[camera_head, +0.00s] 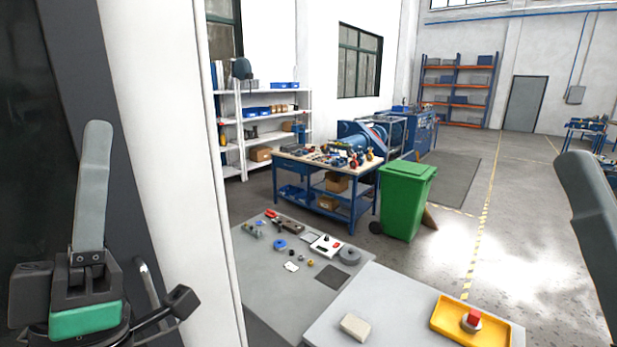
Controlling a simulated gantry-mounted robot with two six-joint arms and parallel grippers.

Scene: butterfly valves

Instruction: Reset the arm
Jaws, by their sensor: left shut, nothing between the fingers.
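My left gripper (93,128) is at the left edge of the view, pointing up. Its grey fingers are together and hold nothing. Its dark base with a green block shows below, in front of a dark panel and a white post. A grey rounded part of my right arm or gripper (594,215) comes in at the right edge. Most of it is cut off, so its jaws cannot be judged. Neither touches any object in view.
A grey table (375,300) at the bottom holds a pale block (355,326) and a yellow tray (441,322) with a red-topped part (472,319). Behind it, a grey surface (262,285) carries several small parts. A green bin (407,201) and workbench (285,158) stand beyond. Floor at right is clear.

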